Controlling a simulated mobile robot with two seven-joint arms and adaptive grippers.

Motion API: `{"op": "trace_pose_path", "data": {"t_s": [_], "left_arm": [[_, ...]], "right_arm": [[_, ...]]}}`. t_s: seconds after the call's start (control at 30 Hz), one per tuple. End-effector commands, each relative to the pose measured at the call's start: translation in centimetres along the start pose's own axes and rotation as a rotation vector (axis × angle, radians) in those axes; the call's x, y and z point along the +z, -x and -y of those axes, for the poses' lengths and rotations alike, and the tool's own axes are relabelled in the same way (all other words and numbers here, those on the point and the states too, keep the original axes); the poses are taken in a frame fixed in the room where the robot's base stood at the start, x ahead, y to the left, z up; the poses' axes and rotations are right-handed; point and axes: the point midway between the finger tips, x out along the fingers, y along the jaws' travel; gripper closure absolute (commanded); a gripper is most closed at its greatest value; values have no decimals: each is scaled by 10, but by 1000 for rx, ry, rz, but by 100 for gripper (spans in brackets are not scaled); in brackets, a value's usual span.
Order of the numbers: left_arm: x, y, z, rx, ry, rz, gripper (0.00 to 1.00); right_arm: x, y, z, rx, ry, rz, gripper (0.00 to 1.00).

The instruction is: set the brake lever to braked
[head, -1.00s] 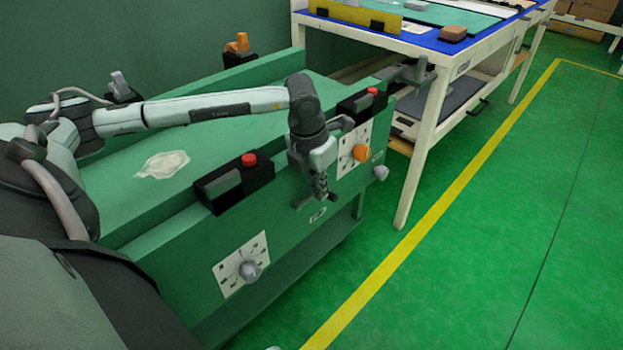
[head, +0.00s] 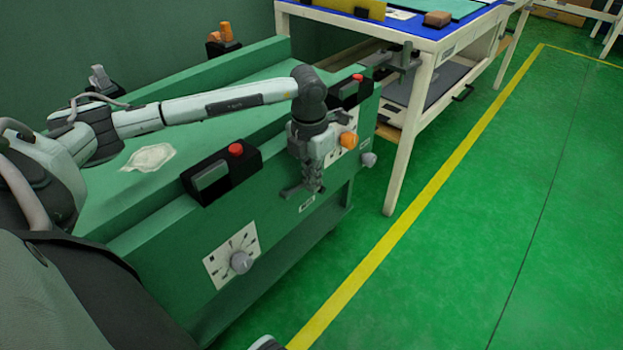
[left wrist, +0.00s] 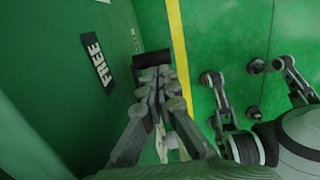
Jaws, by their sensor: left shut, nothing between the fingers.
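My left gripper (head: 303,192) hangs in front of the green machine's front face (head: 270,215), below the orange knob. In the left wrist view its fingers (left wrist: 157,76) are shut and empty. A short black cylindrical grip (left wrist: 151,58), which looks like the brake lever's handle, lies just beyond the fingertips. I cannot tell whether they touch it. A dark FREE label (left wrist: 96,63) is on the green face to the left of the grip. In the head view the gripper hides most of the lever area, and a small label (head: 306,203) shows beside the fingers. My right gripper is not in view.
The machine's front carries a grey knob (head: 241,262), an orange knob (head: 348,140) and boxes with red buttons (head: 235,150). A white-framed table (head: 400,150) stands close on the right. The green floor (head: 470,230) in front is clear.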

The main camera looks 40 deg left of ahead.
Motion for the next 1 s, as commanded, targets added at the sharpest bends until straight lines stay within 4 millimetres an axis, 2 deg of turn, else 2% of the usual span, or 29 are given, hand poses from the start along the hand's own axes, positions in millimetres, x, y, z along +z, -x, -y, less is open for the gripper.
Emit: {"op": "trace_pose_path", "data": {"t_s": [0.03,0.33,0.7,1.0], "left_arm": [[6,3,0,-3,1,19,100],[8,6,0,-2,2,27,100],[10,23,0,-2,3,32,100],[10,23,0,-1,2,32,100]], "right_arm": [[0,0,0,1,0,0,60],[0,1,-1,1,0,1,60],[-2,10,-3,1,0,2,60],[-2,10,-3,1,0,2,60]]}}
